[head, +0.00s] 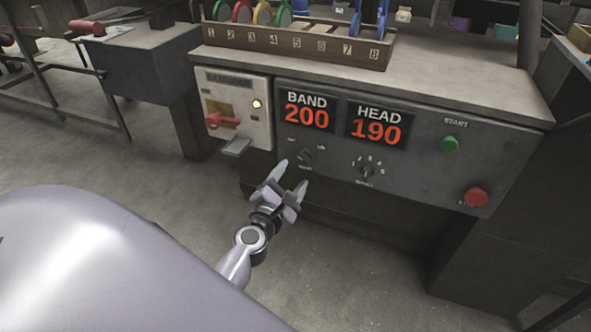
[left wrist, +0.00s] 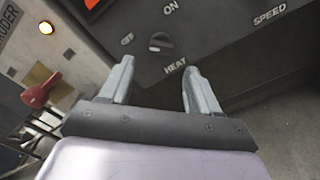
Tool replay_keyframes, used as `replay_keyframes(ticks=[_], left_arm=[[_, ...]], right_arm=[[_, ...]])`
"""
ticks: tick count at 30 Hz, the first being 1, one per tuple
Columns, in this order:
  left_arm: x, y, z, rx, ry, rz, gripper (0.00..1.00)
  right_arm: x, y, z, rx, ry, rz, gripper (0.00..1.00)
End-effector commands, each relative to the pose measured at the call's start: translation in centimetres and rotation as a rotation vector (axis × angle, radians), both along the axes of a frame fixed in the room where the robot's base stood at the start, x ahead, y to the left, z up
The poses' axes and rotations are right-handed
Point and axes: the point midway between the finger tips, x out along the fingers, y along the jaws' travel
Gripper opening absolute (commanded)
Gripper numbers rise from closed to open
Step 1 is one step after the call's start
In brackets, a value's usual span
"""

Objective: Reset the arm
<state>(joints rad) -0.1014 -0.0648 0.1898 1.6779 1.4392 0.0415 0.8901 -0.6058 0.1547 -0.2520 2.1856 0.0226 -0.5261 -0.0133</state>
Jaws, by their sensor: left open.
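My left gripper (head: 292,177) is open and empty in the head view, in front of the lower left part of the control panel (head: 420,190). Its two fingers point up toward the dark HEAT knob (head: 305,156). In the left wrist view the open fingers of my left gripper (left wrist: 158,85) stand apart, with the HEAT knob (left wrist: 160,42) beyond them and nothing between them. The fingers look apart from the knob, though the exact gap is hard to tell. My right gripper is not in view.
A light extruder box with a red lever (head: 222,120) and a lit lamp (head: 257,104) is left of the panel. BAND reads 200, HEAD 190. A SPEED knob (head: 367,170), green START button (head: 450,144) and red button (head: 475,197) are to the right. A numbered rack (head: 290,42) stands above.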

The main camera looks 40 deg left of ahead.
Motion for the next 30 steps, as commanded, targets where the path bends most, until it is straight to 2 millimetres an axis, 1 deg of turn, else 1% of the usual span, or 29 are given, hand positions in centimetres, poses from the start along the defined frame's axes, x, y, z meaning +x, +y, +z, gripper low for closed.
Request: replay_keyframes(ticks=[3,6,23,26,29,30], left_arm=[[-0.7,-0.2,0.0,-0.001,0.0,0.0,0.62],[-1.0,-0.3,0.0,-0.001,0.0,0.0,0.62],[-1.0,-0.5,0.1,0.019,0.004,-0.009,0.62],[-1.4,-1.6,0.2,0.125,0.024,-0.053,0.62],[-2.3,-3.9,0.2,0.346,0.066,-0.145,0.62],[-2.8,-5.1,0.2,0.462,0.084,-0.192,0.62]], right_arm=[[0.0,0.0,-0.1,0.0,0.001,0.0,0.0],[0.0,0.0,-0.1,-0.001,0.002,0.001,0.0],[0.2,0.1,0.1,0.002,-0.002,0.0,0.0],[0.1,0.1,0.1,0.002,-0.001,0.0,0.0],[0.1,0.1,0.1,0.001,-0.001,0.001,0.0],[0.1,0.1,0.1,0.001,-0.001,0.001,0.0]])
